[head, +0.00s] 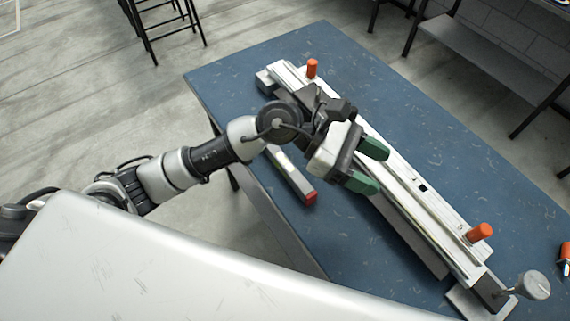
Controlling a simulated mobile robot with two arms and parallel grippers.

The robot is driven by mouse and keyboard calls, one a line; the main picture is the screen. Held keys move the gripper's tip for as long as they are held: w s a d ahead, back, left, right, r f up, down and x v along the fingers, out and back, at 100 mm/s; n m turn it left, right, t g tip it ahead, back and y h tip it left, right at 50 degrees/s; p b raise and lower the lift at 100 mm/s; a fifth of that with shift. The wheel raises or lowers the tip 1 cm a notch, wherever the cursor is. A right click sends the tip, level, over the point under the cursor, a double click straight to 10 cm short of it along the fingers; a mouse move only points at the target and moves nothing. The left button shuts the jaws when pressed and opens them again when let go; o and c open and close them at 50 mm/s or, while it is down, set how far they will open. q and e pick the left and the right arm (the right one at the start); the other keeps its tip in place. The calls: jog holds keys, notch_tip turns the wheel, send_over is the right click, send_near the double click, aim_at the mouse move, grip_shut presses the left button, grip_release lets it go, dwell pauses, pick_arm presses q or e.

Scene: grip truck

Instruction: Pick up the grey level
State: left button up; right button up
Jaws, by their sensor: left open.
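The grey level (292,178) looks to be the short grey bar with a red end, lying on the blue table near its left edge. Its far end is partly hidden behind my left arm. My left gripper (368,166) has green fingertips spread apart with nothing between them. In the picture it is to the right of the bar's red end and over the long white rail; its exact height cannot be told. My right gripper is not in view.
A long white rail (435,212) with orange knobs (479,233) runs diagonally across the table (240,72). A grey round knob (533,285) stands at its near end. An orange item (565,258) is at the right edge. The table's far right is clear.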

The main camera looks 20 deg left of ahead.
pick_arm(q)
jog(key=w+a+f+m+y, duration=0.3)
jog(key=a+f+m+y, duration=0.1)
jog(key=a+f+y, duration=0.25)
jog(key=m+t+y, duration=0.2)
jog(key=y, duration=0.7)
send_over(285, 161)
jog(key=shift+w+d+f+h, duration=0.1)
jog(key=shift+f+h, duration=0.15)
jog(key=shift+f, duration=0.65)
jog(key=f, duration=0.4)
jog(key=shift+a+f+p, duration=0.2)
jog(key=shift+a+p, duration=0.1)
jog(key=f, duration=0.2)
jog(key=f+p, duration=0.1)
jog(key=f, duration=0.2)
jog(key=shift+d+f, duration=0.2)
jog(key=shift+f, duration=0.45)
jog(key=shift+c, duration=0.2)
jog(key=c, duration=1)
jog(key=shift+c, duration=0.2)
